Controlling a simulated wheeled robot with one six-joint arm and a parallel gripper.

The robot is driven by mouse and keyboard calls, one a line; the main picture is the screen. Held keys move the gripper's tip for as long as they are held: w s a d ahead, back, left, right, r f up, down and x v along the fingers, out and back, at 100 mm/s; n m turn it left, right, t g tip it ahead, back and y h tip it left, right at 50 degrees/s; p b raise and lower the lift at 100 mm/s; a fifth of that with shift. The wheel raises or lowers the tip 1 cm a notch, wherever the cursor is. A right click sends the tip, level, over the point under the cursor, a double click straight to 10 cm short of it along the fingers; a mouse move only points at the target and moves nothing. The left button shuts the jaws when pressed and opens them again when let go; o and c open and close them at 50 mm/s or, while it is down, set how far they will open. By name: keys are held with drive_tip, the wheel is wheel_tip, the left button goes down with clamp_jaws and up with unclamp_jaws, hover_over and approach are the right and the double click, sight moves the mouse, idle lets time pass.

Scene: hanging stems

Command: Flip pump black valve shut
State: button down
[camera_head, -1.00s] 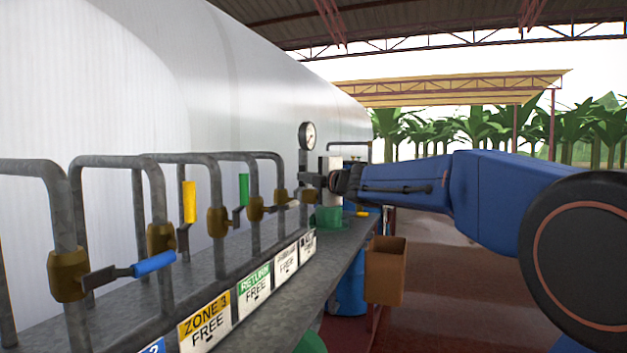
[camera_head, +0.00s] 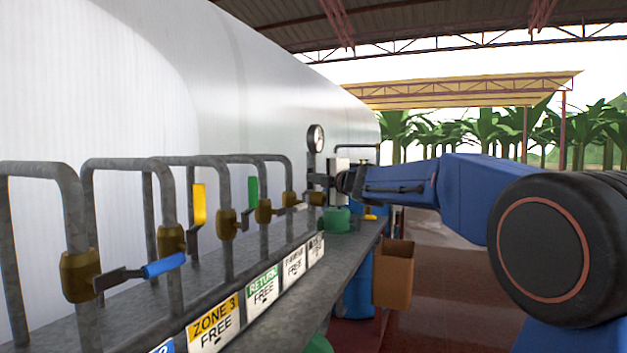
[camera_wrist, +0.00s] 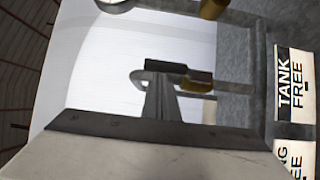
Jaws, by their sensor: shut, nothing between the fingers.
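A black valve handle (camera_wrist: 166,68) lies across the picture just beyond my fingertips in the wrist view. A brass valve body (camera_wrist: 198,83) on a grey pipe sits right beside it. My gripper (camera_wrist: 162,100) is shut with nothing between the fingers, its tips at or very near the black handle; I cannot tell whether they touch. In the head view my gripper (camera_head: 343,182) is at the far end of the valve row, by the pressure gauge (camera_head: 316,138). There the black handle is too small and covered to make out. No label reading "pump" is legible.
Nearer valves have blue (camera_head: 165,265), yellow (camera_head: 199,204) and green (camera_head: 252,192) handles on upright pipes. Labels along the bench edge include ZONE 3 (camera_head: 213,325), RETURN (camera_head: 263,289) and TANK (camera_wrist: 296,88). A large white tank (camera_head: 190,90) stands behind. Open floor is at right.

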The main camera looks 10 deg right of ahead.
drive_tip(key=shift+w+d, duration=0.1)
drive_tip(key=w+d+f+m+g, duration=0.2)
drive_tip(key=w+d+f, duration=0.3)
drive_tip(key=w, duration=0.5)
drive_tip(key=shift+d+f+m+g, duration=0.15)
drive_tip(key=shift+d+m+g, duration=0.25)
drive_tip(key=shift+d+m, duration=0.55)
idle(0.6)
drive_tip(key=shift+w+d+f+n, duration=0.15)
drive_tip(key=shift+d+n, duration=0.1)
idle(0.4)
drive_tip(key=v, duration=1.7)
drive_tip(key=shift+s, duration=0.3)
